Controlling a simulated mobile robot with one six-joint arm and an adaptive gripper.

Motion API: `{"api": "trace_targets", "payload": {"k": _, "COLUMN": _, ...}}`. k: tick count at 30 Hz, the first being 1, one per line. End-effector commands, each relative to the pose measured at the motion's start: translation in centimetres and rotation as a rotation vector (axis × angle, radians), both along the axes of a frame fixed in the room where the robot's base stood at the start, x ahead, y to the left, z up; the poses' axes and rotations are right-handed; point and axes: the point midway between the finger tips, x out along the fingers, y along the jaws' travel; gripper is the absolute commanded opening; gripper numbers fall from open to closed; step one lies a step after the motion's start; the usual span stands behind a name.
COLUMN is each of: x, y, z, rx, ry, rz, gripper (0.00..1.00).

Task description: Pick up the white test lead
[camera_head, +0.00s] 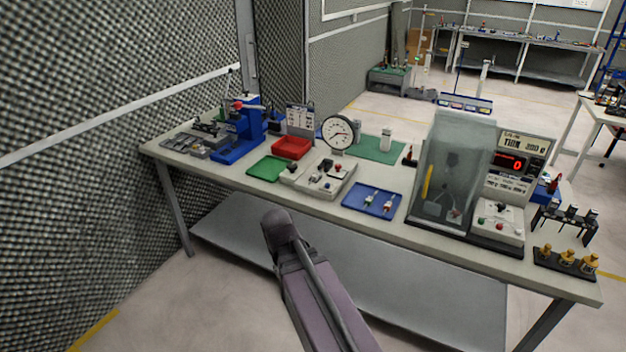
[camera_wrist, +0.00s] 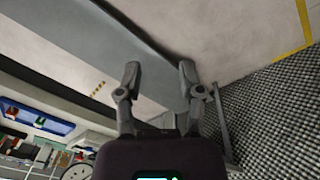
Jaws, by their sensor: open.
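I cannot surely pick out a white test lead; the pieces are too small to tell. Two small whitish pieces, a left one (camera_head: 371,197) and a right one (camera_head: 389,204), lie apart on a blue tray (camera_head: 352,200) at the bench's front middle. The tray also shows at the left of the wrist view (camera_wrist: 15,107), with a whitish piece (camera_wrist: 40,122) on it. My gripper (camera_wrist: 160,72) is open and empty, its two fingers apart over the bench's lower shelf and floor. In the head view my arm is in front of the bench, and the fingers are hidden.
The bench (camera_head: 400,230) holds a round dial gauge (camera_head: 339,132), red tray (camera_head: 291,148), green tray (camera_head: 269,168), blue machine (camera_head: 237,135), clear shielded box (camera_head: 455,170) and red-display meter (camera_head: 515,165). A foam wall (camera_head: 100,200) stands left. Floor in front is clear.

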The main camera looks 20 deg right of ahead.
Motion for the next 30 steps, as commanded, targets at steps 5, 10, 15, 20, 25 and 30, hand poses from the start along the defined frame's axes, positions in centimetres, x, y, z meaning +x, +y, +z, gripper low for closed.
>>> {"api": "trace_targets", "payload": {"k": 5, "x": 5.7, "y": -3.1, "z": -1.1, "rx": -0.144, "ry": -0.124, "rz": -0.172, "gripper": 0.5}}
{"api": "trace_targets", "payload": {"k": 10, "x": 12.4, "y": -6.7, "z": -1.0, "rx": -0.303, "ry": -0.326, "rz": -0.365, "gripper": 0.5}}
{"api": "trace_targets", "payload": {"k": 15, "x": 19.2, "y": -9.8, "z": 0.2, "rx": -0.421, "ry": -0.574, "rz": -0.521, "gripper": 0.5}}
{"api": "trace_targets", "payload": {"k": 20, "x": 24.5, "y": -11.6, "z": 1.8, "rx": -0.476, "ry": -0.798, "rz": -0.609, "gripper": 0.5}}
{"api": "trace_targets", "payload": {"k": 25, "x": 28.0, "y": -12.4, "z": 3.2, "rx": -0.491, "ry": -0.959, "rz": -0.647, "gripper": 0.5}}
{"api": "trace_targets", "payload": {"k": 30, "x": 29.3, "y": -12.6, "z": 3.9, "rx": -0.49, "ry": -1.027, "rz": -0.66, "gripper": 0.5}}
